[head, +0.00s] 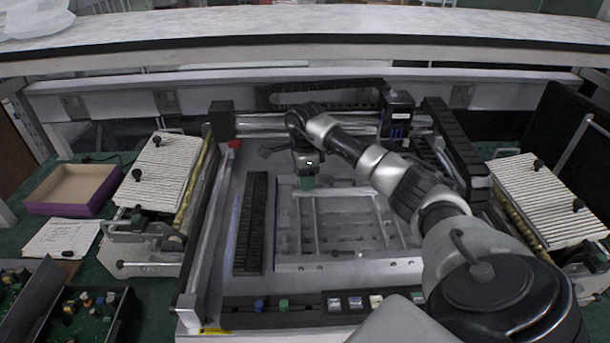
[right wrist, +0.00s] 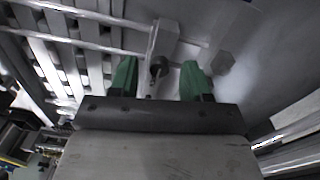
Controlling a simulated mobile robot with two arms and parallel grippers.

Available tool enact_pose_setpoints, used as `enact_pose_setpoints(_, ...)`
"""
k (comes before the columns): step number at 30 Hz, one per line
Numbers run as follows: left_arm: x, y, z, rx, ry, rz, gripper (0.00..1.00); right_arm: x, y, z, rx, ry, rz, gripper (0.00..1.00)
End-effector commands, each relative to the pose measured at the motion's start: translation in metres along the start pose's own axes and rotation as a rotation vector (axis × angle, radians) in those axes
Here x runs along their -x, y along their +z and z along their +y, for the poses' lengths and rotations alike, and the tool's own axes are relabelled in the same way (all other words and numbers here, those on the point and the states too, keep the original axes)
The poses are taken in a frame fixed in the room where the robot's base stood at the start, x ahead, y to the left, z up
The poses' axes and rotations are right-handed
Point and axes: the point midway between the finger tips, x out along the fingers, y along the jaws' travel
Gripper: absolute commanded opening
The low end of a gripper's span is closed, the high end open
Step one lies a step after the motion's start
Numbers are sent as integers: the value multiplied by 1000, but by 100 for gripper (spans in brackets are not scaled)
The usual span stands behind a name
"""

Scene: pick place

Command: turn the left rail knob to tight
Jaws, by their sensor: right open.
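My right arm reaches over the machine bed, and its gripper (head: 307,182) points down at the far left corner of the metal rail frame (head: 322,266). In the right wrist view the green fingers of the right gripper (right wrist: 157,80) are apart. A small dark knob (right wrist: 158,67) on a grey block (right wrist: 164,38) shows between them in the picture; I cannot tell whether they touch it. In the head view the gripper hides this spot. Which way the knob is turned cannot be read. My left gripper is not in view.
A black slotted strip (head: 251,222) lies left of the frame. A panel with blue and green knobs (head: 283,305) runs along the front. Ribbed boards stand at both sides, and a white shelf (head: 300,27) spans the back above the machine.

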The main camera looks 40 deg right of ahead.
Motion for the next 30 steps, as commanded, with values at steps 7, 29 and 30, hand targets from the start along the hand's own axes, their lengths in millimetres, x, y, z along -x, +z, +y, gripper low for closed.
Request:
enact_pose_setpoints(7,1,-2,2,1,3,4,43,-5,0,0,0,0,0,48)
enact_pose_setpoints(29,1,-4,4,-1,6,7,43,-4,-1,0,-36,-1,-1,0)
enact_pose_setpoints(30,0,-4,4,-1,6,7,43,-4,-1,0,-50,-1,-1,0)
